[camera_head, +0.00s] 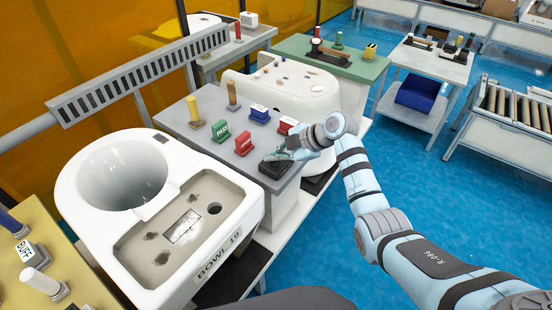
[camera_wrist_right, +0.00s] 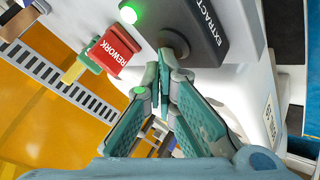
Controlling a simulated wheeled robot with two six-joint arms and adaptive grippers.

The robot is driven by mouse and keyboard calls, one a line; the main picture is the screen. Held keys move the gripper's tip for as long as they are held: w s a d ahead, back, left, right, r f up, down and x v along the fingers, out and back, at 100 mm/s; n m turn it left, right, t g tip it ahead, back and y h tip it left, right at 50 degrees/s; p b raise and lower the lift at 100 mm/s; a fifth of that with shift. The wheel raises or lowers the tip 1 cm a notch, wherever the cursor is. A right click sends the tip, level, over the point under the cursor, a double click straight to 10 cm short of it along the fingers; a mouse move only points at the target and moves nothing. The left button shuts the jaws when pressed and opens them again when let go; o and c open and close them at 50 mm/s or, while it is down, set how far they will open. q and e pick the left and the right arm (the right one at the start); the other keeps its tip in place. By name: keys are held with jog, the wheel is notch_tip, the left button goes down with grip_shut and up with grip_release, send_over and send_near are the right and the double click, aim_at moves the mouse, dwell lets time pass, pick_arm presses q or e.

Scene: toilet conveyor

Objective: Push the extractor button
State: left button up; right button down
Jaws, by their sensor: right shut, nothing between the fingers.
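The dark extractor block (camera_wrist_right: 215,35) shows in the wrist view with the label EXTRACT on its face. A dark round button (camera_wrist_right: 175,42) sits beside the label. In the head view the dark block (camera_head: 275,166) is at the front right corner of the grey table. My right gripper (camera_wrist_right: 162,72) is shut and empty. Its fingertips point at the round button and are very close to it; I cannot tell whether they touch. In the head view the right gripper (camera_head: 290,153) is over the block and partly hides it. My left gripper is not in view.
The grey table (camera_head: 205,133) also bears a green PASS block (camera_head: 220,131), a red REWORK block (camera_head: 243,143) and several other controls. A white toilet bowl (camera_head: 118,172) stands at the left, another (camera_head: 320,88) behind. A green light (camera_wrist_right: 128,14) glows. Blue floor is free at right.

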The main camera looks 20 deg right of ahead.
aim_at(275, 163)
jog(key=shift+r+p, duration=0.3)
notch_tip(275, 163, up, 6)
jog(key=p, duration=0.5)
dwell(0.3)
